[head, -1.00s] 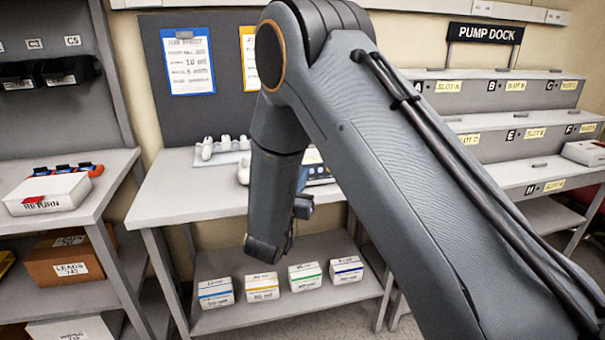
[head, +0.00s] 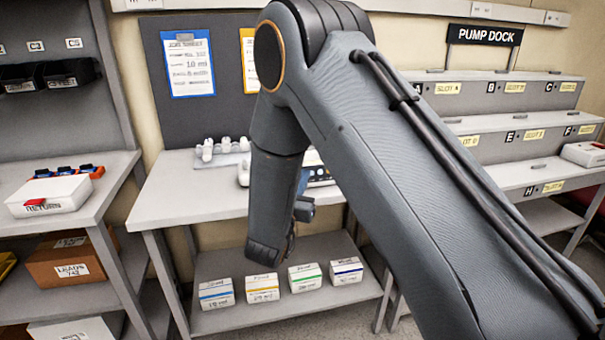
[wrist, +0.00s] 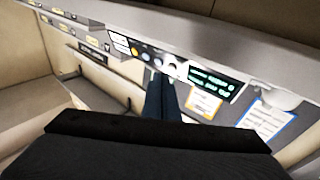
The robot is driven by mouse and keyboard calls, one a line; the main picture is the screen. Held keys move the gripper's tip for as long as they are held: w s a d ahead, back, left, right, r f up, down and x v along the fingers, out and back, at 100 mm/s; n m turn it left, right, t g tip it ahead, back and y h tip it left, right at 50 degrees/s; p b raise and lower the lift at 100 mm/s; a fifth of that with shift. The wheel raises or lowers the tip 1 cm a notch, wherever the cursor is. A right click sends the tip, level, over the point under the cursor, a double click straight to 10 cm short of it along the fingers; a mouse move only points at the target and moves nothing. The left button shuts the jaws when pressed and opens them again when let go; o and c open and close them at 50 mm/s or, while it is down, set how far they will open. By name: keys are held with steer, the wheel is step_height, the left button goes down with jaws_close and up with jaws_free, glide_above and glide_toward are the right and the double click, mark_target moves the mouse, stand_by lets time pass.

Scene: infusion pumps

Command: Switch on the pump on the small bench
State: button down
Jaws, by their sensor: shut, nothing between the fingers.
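The pump (head: 316,172) on the small bench (head: 170,195) is mostly hidden behind my arm in the head view. In the wrist view its front panel (wrist: 147,55) shows tilted, with a row of round buttons and a dark display (wrist: 212,82) carrying lit green text. My gripper (wrist: 164,76) shows there as two dark fingers, shut with nothing between them. The fingertips are at a pale round button (wrist: 171,68) on the panel; I cannot tell whether they touch it. My gripper's fingers are hidden in the head view.
A pale rack with white pieces (head: 222,152) stands on the bench, left of the pump. Several labelled boxes (head: 262,287) sit on the shelf below. A return box (head: 48,196) is on the left table. The stepped pump dock (head: 490,95) is at right.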

steer(key=shift+s+r, duration=0.1)
steer(key=shift+s, duration=0.1)
steer(key=s+p, duration=0.1)
steer(key=s+d+r+p, duration=0.1)
steer(key=s+r+p, duration=0.1)
steer(key=s, duration=0.1)
steer(key=shift+d, duration=0.15)
stand_by(0.4)
steer(key=shift+d, duration=0.1)
stand_by(0.6)
